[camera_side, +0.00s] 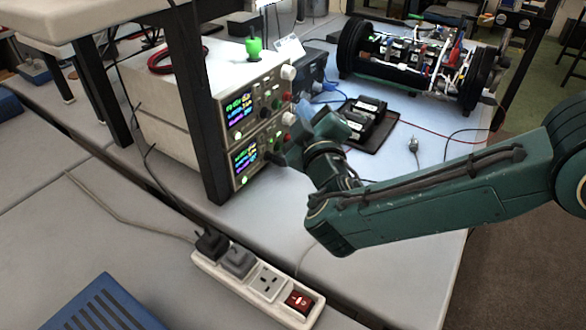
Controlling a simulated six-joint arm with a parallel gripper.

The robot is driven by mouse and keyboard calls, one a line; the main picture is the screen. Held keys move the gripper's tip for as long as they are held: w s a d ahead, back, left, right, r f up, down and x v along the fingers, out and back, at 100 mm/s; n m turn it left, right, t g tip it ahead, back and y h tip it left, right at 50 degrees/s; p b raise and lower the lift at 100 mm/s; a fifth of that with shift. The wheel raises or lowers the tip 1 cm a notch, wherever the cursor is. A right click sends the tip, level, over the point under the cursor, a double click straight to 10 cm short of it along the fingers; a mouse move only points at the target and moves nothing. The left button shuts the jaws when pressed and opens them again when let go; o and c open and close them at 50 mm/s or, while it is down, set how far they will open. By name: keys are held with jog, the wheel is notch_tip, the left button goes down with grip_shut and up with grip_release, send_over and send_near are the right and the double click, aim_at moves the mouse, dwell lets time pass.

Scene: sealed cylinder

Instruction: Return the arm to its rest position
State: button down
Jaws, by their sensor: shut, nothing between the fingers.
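My dark green arm reaches in from the right edge and bends at the elbow in the middle of the view. My gripper (283,153) is at the front of the lower bench power supply (247,160), close to its knobs. It is shut and empty. The fingertips are small and dark against the panel, so I cannot tell whether they touch it. The upper power supply (240,108) sits directly above, and both displays are lit.
A black battery tray (377,140) lies behind my wrist. A power strip (262,284) with plugs and a red switch lies in front. A dark shelf post (195,100) stands left of the supplies.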

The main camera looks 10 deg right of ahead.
dwell(0.3)
jog(key=s+d+r+m+g+h, duration=0.1)
jog(key=d+r+m+g+h, duration=0.2)
jog(key=d, duration=0.7)
jog(key=d+r+m+g, duration=0.2)
jog(key=d+r+m, duration=0.25)
jog(key=d, duration=0.65)
jog(key=s+d+r+m+g, duration=0.2)
jog(key=s+d+r+g, duration=0.15)
jog(key=s+d, duration=0.75)
jog(key=s+d+f+g+y, duration=0.1)
jog(key=s+d+f+g, duration=0.1)
jog(key=s, duration=1.1)
jog(key=s+d+f+g+y, duration=0.2)
jog(key=s, duration=1)
jog(key=shift+s+f+g, duration=0.2)
jog(key=shift+s+g, duration=0.15)
jog(key=shift+s, duration=0.05)
jog(key=shift+d, duration=0.1)
